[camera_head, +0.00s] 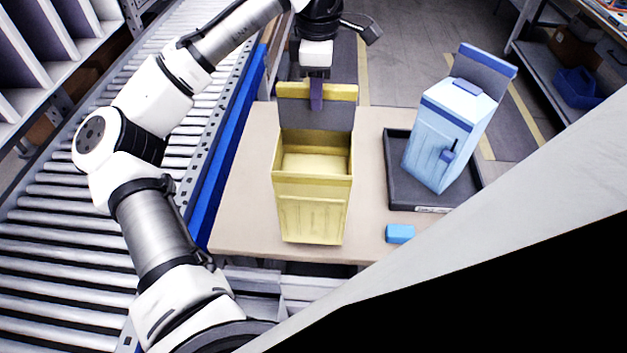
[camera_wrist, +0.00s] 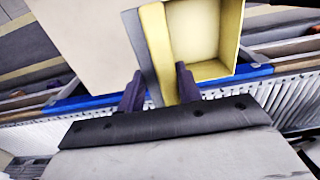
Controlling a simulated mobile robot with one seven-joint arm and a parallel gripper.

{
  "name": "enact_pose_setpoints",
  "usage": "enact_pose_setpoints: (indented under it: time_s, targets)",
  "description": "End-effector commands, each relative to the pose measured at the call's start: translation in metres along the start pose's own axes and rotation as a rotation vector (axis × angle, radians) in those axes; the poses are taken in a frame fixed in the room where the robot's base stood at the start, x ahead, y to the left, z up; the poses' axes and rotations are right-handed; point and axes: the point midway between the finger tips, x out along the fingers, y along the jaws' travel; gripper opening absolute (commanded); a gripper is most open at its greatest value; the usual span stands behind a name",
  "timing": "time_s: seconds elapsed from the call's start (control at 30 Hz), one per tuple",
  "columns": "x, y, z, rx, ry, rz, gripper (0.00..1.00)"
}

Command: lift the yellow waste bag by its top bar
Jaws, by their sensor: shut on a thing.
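The yellow waste bag (camera_head: 312,208) is a box-like, open-topped bag near the middle of the table in the head view. Its back panel is grey with a yellow top bar (camera_head: 340,91). My gripper (camera_head: 316,98) is at the middle of the top bar, pointing down, with one finger in front of it. In the wrist view the yellow bag (camera_wrist: 232,45) shows its open, empty-looking inside. There my gripper (camera_wrist: 160,88) has one finger on each side of the yellow bar and grey panel, shut on them. Whether the bag's bottom touches the table is hard to tell.
A blue bag (camera_head: 440,135) with a grey back panel stands in a dark tray (camera_head: 395,170) to the right. A small blue block (camera_head: 400,233) lies on the table (camera_head: 245,215) in front of the tray. A roller conveyor (camera_head: 60,245) runs along the left.

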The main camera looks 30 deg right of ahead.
Motion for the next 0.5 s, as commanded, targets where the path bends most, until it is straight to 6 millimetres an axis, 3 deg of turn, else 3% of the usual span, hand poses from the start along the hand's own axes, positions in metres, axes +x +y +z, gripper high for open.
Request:
enact_pose_setpoints:
  time_s: [0.5]
  targets:
    - [0.000, -0.032, 0.000, 0.001, 0.000, 0.001, 0.12]
